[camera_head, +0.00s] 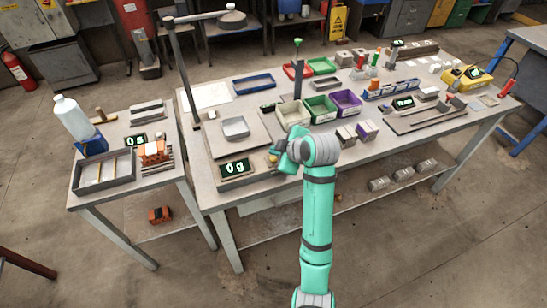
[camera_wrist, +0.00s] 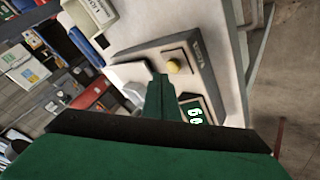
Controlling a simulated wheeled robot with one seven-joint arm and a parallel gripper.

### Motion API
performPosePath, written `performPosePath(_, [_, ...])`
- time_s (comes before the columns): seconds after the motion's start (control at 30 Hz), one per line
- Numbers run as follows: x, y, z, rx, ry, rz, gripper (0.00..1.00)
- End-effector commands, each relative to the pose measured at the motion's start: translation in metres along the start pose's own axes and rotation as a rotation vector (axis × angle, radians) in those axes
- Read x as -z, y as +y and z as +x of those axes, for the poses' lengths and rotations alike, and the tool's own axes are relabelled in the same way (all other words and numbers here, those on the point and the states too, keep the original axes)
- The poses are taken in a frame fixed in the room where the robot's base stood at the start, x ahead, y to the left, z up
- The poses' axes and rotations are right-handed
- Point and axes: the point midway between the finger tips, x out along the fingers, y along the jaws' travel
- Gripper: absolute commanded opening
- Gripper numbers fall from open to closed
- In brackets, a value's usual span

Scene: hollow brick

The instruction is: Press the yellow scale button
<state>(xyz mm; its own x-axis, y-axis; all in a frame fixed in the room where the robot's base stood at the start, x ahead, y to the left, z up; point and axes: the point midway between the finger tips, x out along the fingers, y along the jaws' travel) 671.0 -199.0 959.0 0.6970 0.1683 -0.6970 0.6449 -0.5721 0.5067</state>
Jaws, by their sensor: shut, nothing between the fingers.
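The scale (camera_head: 222,150) sits at the near left of the main table, with a small grey dish (camera_head: 235,127) on its plate. Its lit display (camera_head: 236,168) reads 0 g and also shows in the wrist view (camera_wrist: 195,113). The round yellow button (camera_wrist: 173,66) sits on a dark square panel of the scale and shows small in the head view (camera_head: 272,160). My gripper (camera_wrist: 160,77) is shut and empty. In the wrist view its fingertips appear just left of and below the button; I cannot tell the height gap. In the head view my gripper (camera_head: 279,158) is beside the button.
Green (camera_head: 320,108) and purple (camera_head: 345,103) bins stand behind my arm. Small blocks (camera_head: 346,134) lie to the right of it. A post with an overhead arm (camera_head: 182,75) rises at the table's left. A smaller table (camera_head: 88,198) with a tray and bottle stands left.

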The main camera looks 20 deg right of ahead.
Motion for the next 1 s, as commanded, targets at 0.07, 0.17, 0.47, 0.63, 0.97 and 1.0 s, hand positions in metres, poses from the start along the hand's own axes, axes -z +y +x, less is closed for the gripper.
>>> performPosePath(0.07, [0.002, 0.002, -0.002, -0.002, 0.001, -0.001, 0.0])
performPosePath(0.17, [0.006, 0.006, -0.007, -0.003, 0.001, -0.001, 0.0])
performPosePath(0.47, [0.019, 0.019, -0.025, -0.002, 0.001, -0.001, 0.0])
performPosePath(0.63, [0.024, 0.025, -0.034, -0.002, -0.001, -0.001, 0.0])
performPosePath(0.97, [0.025, 0.025, -0.034, 0.0, 0.0, 0.0, 0.0])
performPosePath(1.0, [0.025, 0.025, -0.034, 0.0, 0.0, 0.0, 0.0])
